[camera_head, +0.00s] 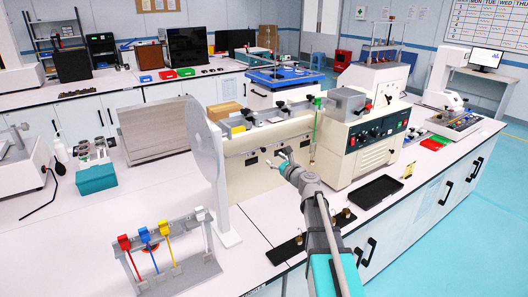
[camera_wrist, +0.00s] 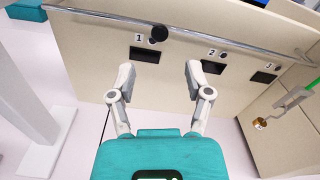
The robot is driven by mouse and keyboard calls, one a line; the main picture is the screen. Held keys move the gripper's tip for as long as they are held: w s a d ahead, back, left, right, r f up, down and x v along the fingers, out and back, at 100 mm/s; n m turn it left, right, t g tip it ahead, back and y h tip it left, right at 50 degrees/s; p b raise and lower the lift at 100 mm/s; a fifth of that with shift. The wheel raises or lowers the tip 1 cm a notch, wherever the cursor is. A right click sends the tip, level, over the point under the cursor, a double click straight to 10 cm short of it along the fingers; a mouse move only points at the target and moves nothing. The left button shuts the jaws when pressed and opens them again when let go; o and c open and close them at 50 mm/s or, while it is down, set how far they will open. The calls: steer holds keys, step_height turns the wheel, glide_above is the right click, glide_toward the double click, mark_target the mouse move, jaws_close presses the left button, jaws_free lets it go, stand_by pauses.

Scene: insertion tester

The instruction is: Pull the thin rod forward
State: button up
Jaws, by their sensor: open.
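A thin silver rod (camera_wrist: 225,48) runs across the upper front of the beige insertion tester (camera_wrist: 85,65) in the wrist view. In the head view my gripper (camera_head: 283,156) is near the front panel.
A rack (camera_head: 170,270) with red, blue and yellow-handled pieces stands at the front left. A tall white plate (camera_head: 208,160) stands at the tester's left end. A black tray (camera_head: 376,192) lies right of my arm.

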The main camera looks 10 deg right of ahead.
mark_target(264, 151)
steer(key=x, duration=0.8)
steer(key=shift+w, duration=0.1)
jaws_close()
